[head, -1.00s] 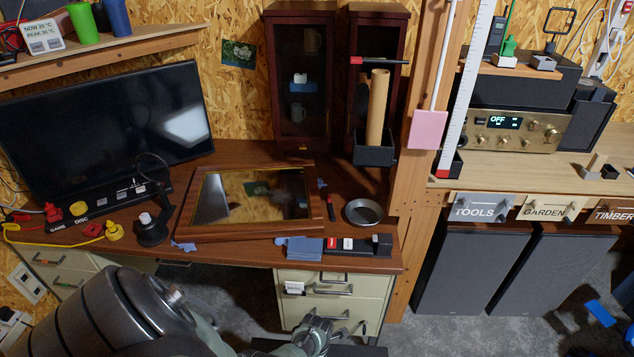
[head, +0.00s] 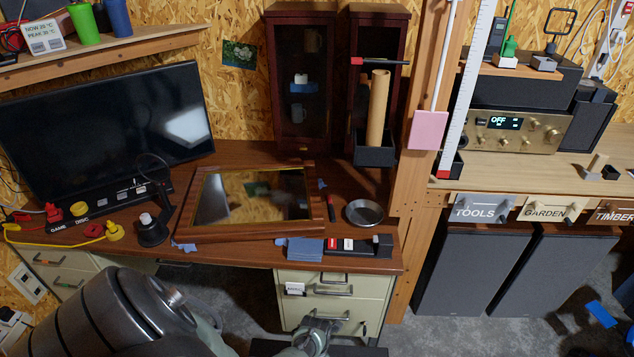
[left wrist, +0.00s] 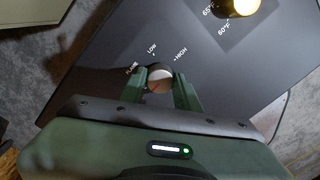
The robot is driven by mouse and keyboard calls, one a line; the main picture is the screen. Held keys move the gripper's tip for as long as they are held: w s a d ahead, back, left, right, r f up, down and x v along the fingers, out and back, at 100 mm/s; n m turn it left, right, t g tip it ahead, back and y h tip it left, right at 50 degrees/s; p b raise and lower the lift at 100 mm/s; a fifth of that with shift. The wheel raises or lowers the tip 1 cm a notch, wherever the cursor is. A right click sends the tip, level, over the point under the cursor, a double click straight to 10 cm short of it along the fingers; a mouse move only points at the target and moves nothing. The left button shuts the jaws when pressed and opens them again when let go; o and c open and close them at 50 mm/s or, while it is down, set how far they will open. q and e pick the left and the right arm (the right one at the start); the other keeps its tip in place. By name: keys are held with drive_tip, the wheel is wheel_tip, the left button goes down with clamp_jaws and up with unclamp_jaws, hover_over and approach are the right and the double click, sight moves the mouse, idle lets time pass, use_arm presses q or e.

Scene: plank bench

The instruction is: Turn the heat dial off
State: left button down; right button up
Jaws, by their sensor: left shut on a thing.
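A round dial (left wrist: 160,76) sits on a dark panel (left wrist: 112,50) in the left wrist view. Printed marks LOW and HIGH and a partly legible mark like FLAME lie around it. My left gripper (left wrist: 161,80) is shut on this dial, one green finger on each side. Its pointer direction is hard to read. A second, brass-coloured knob (left wrist: 242,8) with 65°F and 60°F marks is cut by the top edge. In the head view, my left wrist (head: 315,335) is at the bottom, its fingers hidden. My right gripper is not in view.
The panel stands low before a cream drawer cabinet (head: 335,300) under the wooden desk (head: 370,262). Grey concrete floor shows around the panel.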

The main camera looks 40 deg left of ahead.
use_arm(q)
drive_tip(key=c, duration=1)
unclamp_jaws()
drive_tip(key=shift+c, duration=0.2)
wheel_tip(320, 180, up, 6)
drive_tip(key=p, duration=0.3)
drive_tip(key=shift+a+r, duration=0.15)
drive_tip(key=shift+r, duration=0.75)
